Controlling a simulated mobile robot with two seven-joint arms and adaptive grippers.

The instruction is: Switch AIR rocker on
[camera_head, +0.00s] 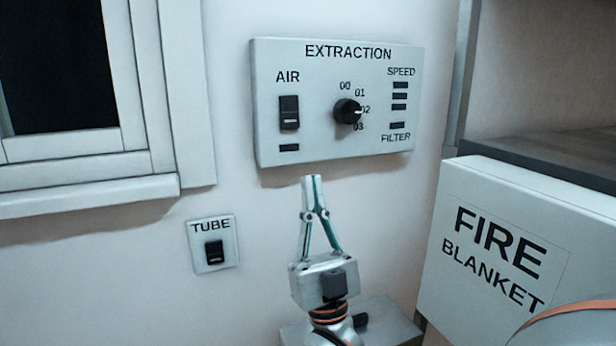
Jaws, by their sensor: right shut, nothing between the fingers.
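The AIR rocker (289,112) is a black switch on the left part of the pale EXTRACTION panel (330,150), which is fixed to the wall. A light mark shows on the rocker's lower half, and the small dark indicator (289,147) below it looks unlit. My right gripper (312,180) points upward with its fingertips together and holds nothing. In the picture its tips are just under the panel's lower edge, below and a little right of the AIR rocker. They look apart from the rocker. My left gripper is out of view.
A black rotary knob (347,111) sits right of the rocker, with dark SPEED bars (400,96) beyond it. A TUBE switch (214,251) is lower left. A window frame (160,90) is at left. A FIRE BLANKET box (460,200) and a shelf (540,152) stand at right.

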